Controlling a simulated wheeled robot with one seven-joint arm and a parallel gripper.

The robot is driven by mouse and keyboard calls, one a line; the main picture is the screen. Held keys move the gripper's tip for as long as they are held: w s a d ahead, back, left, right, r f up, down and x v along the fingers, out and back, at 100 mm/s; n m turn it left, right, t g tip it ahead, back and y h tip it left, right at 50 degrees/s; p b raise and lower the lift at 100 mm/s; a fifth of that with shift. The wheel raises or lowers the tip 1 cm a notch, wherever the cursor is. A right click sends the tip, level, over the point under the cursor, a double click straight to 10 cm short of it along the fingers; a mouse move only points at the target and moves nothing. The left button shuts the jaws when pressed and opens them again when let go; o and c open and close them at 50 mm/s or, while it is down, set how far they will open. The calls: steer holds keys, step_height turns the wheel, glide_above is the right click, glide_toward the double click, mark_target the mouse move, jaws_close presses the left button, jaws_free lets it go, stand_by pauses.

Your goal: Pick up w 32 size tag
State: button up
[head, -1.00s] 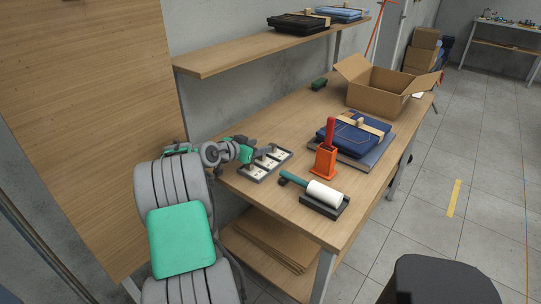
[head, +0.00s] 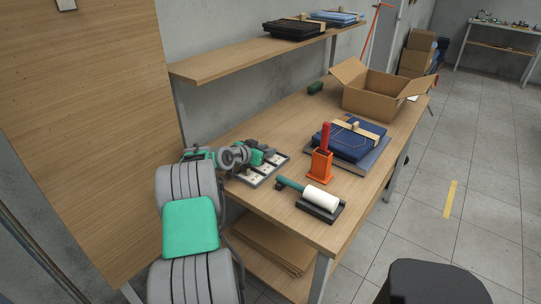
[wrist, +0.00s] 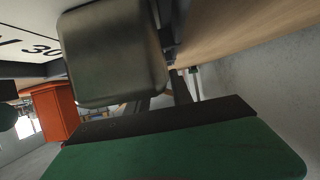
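The tag tray (head: 254,181), a dark-framed tray with white tags in its compartments, lies at the near left end of the wooden table in the head view. The tag lettering is too small to read there, so I cannot tell which tag is w 32. The wrist view shows part of a white tag (wrist: 36,47) with "30" on it, close to my gripper. My gripper (head: 268,158), green and dark, is low over the back part of the tray and hides some of it. Its fingertips and the gap between them are not clear in either view.
An orange holder (head: 320,167) with a red-handled tool stands right of the tray. A white roller (head: 321,198) rests on a black stand in front. Folded blue garments (head: 345,140) and an open cardboard box (head: 375,95) are farther back. A shelf (head: 235,62) hangs above.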

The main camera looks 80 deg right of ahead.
jaws_close()
